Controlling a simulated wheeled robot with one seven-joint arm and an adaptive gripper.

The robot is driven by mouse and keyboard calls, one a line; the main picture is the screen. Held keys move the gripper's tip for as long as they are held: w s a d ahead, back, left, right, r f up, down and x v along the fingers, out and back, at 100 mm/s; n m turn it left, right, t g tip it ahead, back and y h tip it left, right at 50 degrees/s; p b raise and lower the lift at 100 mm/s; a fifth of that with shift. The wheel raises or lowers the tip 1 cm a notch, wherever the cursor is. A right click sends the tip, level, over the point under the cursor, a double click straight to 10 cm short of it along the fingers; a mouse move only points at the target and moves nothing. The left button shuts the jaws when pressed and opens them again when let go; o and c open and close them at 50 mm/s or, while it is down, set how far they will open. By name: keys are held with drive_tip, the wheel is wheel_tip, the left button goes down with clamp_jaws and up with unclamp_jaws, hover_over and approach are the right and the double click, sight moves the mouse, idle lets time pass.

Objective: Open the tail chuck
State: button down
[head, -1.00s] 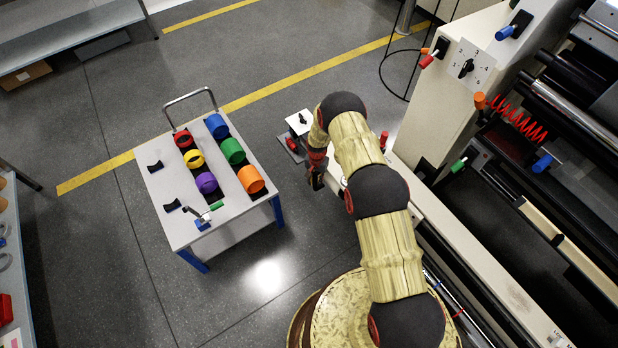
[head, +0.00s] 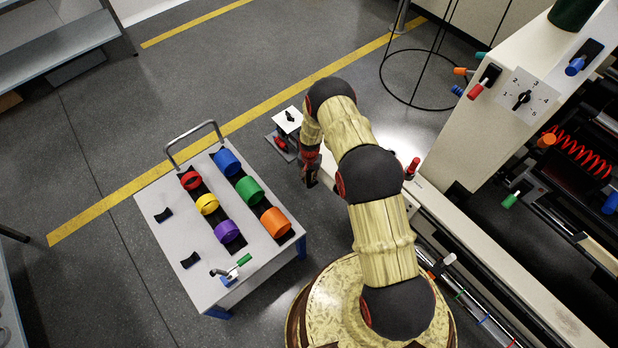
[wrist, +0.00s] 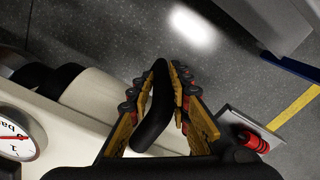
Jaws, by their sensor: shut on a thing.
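In the wrist view my gripper (wrist: 162,75) is shut on a black curved handle (wrist: 157,112), which runs between its yellow and black fingers. Beside it on the left is a pale cylinder (wrist: 95,95) with a black end, on a cream housing (wrist: 60,125). I cannot tell for certain which of these parts is the tail chuck.
A white-dialled gauge (wrist: 15,143) is close on the left. A red knob (wrist: 253,142) is on the right. A trolley (head: 165,240) holding coloured rings stands left of my arm, with bare floor between. A cream cabinet (head: 500,125) with a numbered selector stands right.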

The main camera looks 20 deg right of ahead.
drive_tip(key=shift+w+a+r, duration=0.15)
drive_tip(key=shift+w, duration=0.35)
drive_tip(key=c, duration=1.7)
unclamp_jaws()
drive_tip(key=shift+s, duration=0.1)
wheel_tip(320, 180, up, 12)
drive_tip(key=shift+f, duration=0.1)
